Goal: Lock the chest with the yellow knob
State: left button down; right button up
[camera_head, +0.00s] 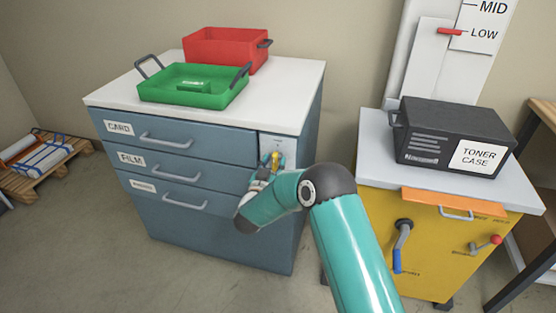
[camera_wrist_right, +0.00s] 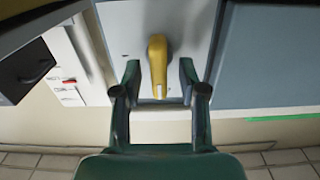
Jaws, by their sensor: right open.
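The chest is a blue-grey cabinet (camera_head: 225,215) with a white top and drawers labelled CARD, FILM and a third label too small to read. All its drawers look closed. The yellow knob (camera_head: 276,158) is on a pale panel at the right of the chest's front. In the right wrist view the knob (camera_wrist_right: 157,65) is an elongated yellow handle between my right gripper's fingers. My right gripper (camera_wrist_right: 158,90) is open around the knob, with a gap on each side. In the head view my right forearm partly hides the gripper and the chest front. My left gripper is not in view.
A green tray (camera_head: 160,95) and a red bin (camera_head: 238,66) stand on the chest top. To the right, a black toner case (camera_head: 420,142) sits on a yellow cabinet (camera_head: 368,213) with a crank and a red-knobbed lever. A pallet (camera_head: 40,180) lies at far left.

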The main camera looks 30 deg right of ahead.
jog(key=shift+w+d, duration=0.45)
jog(key=shift+d, duration=0.05)
jog(key=shift+r, duration=0.15)
grip_shut()
